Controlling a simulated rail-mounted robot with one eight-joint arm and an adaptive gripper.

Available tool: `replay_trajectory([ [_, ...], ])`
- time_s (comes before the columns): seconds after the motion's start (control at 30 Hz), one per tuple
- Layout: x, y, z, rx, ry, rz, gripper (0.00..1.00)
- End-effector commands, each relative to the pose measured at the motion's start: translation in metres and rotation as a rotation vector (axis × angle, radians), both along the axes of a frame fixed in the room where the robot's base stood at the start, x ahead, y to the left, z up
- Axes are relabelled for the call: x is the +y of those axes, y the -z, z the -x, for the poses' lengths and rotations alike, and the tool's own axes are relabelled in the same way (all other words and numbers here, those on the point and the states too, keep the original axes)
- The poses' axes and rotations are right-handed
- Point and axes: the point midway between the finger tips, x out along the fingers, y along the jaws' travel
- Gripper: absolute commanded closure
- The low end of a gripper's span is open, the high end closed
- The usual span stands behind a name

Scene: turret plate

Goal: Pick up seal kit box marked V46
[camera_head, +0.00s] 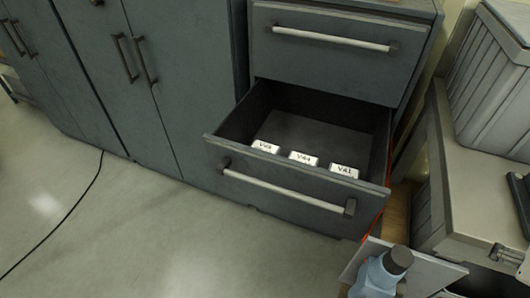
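Three small white boxes lie in a row inside an open lower drawer (290,186), near its front wall. The left box (265,147) has a label starting with V4; its last character is too small to read surely. The middle box (303,158) seems to read V44. The right box (343,171) seems to read V41. I cannot tell for certain which is marked V46. My gripper is not in view.
The drawer has a long front handle (285,195). A closed drawer (325,55) is above it, and closed cabinet doors (165,80) are at left. A grey ribbed bin (492,85) stands at right. A blue-grey, dark-capped object (382,274) is below. The left floor is clear except for a cable.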

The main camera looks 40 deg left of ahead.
Motion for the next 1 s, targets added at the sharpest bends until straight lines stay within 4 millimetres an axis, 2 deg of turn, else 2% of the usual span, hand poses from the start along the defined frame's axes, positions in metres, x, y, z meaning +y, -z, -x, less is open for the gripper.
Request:
replay_trajectory([
  [0.33,0.0,0.0,0.0,0.0,0.0,0.0,0.69],
  [0.6,0.0,0.0,0.0,0.0,0.0,0.0,0.33],
  [0.87,0.001,-0.001,-0.001,0.001,-0.002,0.0,0.33],
  [1.0,0.009,-0.009,-0.012,0.01,-0.043,0.006,0.33],
])
